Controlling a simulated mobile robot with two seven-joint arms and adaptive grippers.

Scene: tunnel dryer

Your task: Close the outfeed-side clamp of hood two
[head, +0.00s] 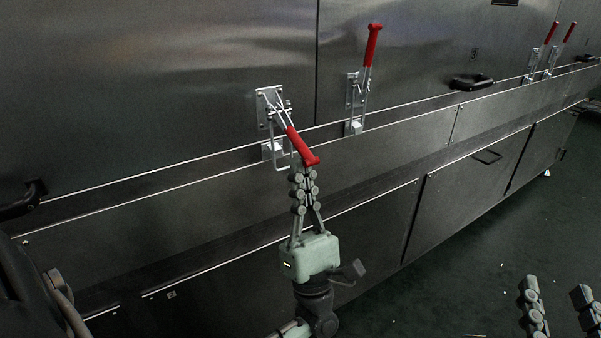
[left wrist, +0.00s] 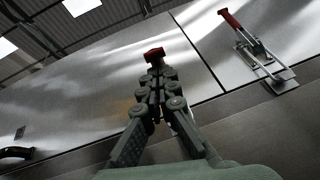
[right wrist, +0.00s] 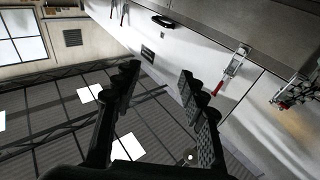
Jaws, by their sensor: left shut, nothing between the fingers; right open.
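Two toggle clamps sit either side of a hood seam. The left clamp (head: 268,104) has its red handle (head: 302,147) slanting down and outward to the right. The right clamp (head: 354,92) has its red handle (head: 373,45) pointing up. I cannot tell from markings which is the outfeed-side clamp of hood two. My left gripper (head: 304,172) is shut and empty, its fingertips at the lower end of the left clamp's handle; this red end (left wrist: 154,55) shows just past the tips in the left wrist view. Whether they touch is unclear. My right gripper (right wrist: 158,76) is open and empty, away from the clamps.
Two more clamps with raised red handles (head: 551,33) stand further along at the right. Black grab handles (head: 472,82) project from the hoods. A ledge (head: 420,125) runs below the clamps, with lower panels beneath. The green floor (head: 470,250) at the right is open.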

